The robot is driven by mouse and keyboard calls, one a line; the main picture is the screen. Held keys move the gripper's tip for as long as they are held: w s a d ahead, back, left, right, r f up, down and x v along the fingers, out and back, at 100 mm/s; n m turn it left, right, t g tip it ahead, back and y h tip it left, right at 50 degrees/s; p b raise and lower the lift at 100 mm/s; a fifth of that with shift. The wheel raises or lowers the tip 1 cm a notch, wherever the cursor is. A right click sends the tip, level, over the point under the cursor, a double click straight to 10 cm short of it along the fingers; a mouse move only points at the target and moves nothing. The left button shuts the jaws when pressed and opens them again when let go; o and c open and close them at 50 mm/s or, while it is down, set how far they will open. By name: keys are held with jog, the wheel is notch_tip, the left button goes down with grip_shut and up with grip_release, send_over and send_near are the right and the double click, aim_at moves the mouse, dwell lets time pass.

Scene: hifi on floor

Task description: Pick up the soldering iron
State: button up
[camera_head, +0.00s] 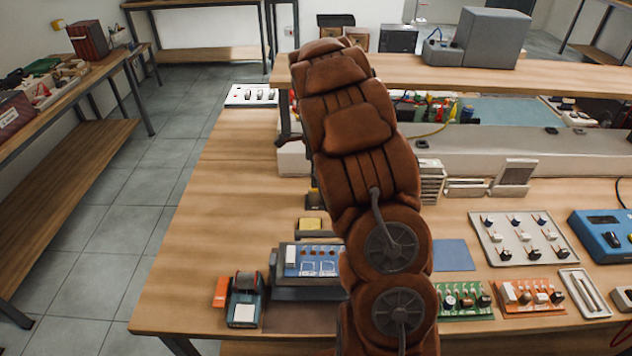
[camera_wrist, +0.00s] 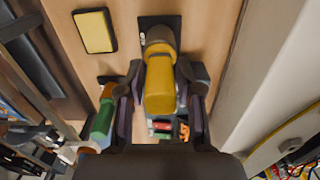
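A yellow-handled tool (camera_wrist: 160,85), likely the soldering iron, stands with its far end over a small black base (camera_wrist: 172,24) in the wrist view. My gripper (camera_wrist: 160,72) has its two dark fingers spread, one on each side of the yellow handle. Narrow gaps seem to show between fingers and handle; contact is not clear. In the head view my brown arm hides the gripper and most of the tool's spot.
A yellow pad (camera_wrist: 95,31) lies left of the tool; it also shows in the head view (camera_head: 310,224). A green-handled item (camera_wrist: 103,122) is close to my left finger. A pale raised ledge (camera_wrist: 262,75) runs along the right. A blue panel device (camera_head: 310,260) sits nearby.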

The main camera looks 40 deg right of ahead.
grip_shut()
jog(key=shift+r, duration=0.1)
notch_tip(320, 180, up, 10)
jog(key=b, duration=0.2)
jog(key=shift+b, duration=0.35)
